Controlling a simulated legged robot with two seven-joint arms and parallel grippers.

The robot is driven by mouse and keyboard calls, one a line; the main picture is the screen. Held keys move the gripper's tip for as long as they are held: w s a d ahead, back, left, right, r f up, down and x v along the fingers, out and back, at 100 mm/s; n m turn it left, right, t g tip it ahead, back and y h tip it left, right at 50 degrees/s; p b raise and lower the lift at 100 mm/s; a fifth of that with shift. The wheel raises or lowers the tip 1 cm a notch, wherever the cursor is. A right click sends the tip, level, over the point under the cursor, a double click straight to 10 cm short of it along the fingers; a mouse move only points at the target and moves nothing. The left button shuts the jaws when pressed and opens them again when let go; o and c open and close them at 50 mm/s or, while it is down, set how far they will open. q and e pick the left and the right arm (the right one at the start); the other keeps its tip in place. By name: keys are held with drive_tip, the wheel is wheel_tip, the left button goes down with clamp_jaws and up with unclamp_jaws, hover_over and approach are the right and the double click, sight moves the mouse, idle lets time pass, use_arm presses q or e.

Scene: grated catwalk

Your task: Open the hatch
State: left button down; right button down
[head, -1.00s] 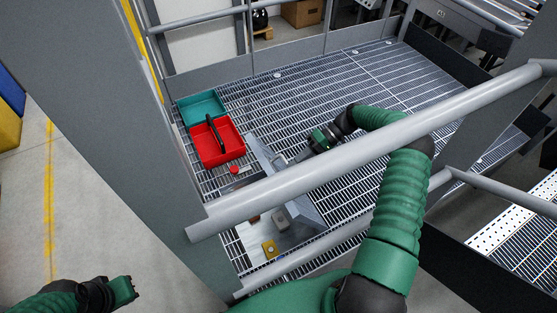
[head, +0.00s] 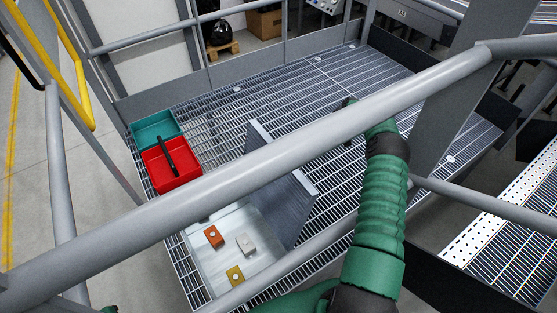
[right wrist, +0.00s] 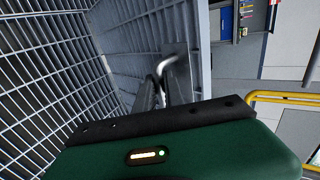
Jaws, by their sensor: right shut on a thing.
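The hatch lid (head: 290,207) is a grey metal plate tilted up from the grating in the head view, partly hidden behind the handrail. Beside it on the left lies its open pale compartment (head: 215,272), holding an orange block (head: 213,236), a light grey block (head: 245,244) and a yellow block (head: 235,275). In the right wrist view my right gripper (right wrist: 160,88) is shut on a bent metal handle (right wrist: 172,62).
A thick grey handrail (head: 240,175) crosses diagonally in front of the hatch. A red tray (head: 184,176) and a teal tray (head: 150,131) stand on the grating left of it. Grating beyond the lid is clear. Yellow rails (head: 72,60) stand at far left.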

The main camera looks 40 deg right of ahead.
drive_tip(key=shift+s+d+f+b, duration=0.2)
drive_tip(key=shift+s+d+b, duration=0.05)
drive_tip(key=shift+d, duration=0.2)
drive_tip(key=shift+s+d+f+b, duration=0.15)
drive_tip(key=shift+s+d+b, duration=0.1)
drive_tip(key=shift+d, duration=0.15)
drive_tip(key=c, duration=1.8)
unclamp_jaws()
drive_tip(key=shift+c, duration=0.2)
drive_tip(key=o, duration=0.4)
drive_tip(key=shift+w+d+f, duration=0.1)
drive_tip(key=shift+d+f, duration=0.1)
drive_tip(key=shift+d, duration=0.05)
drive_tip(key=shift+w+r, duration=0.1)
drive_tip(key=shift+a, duration=0.2)
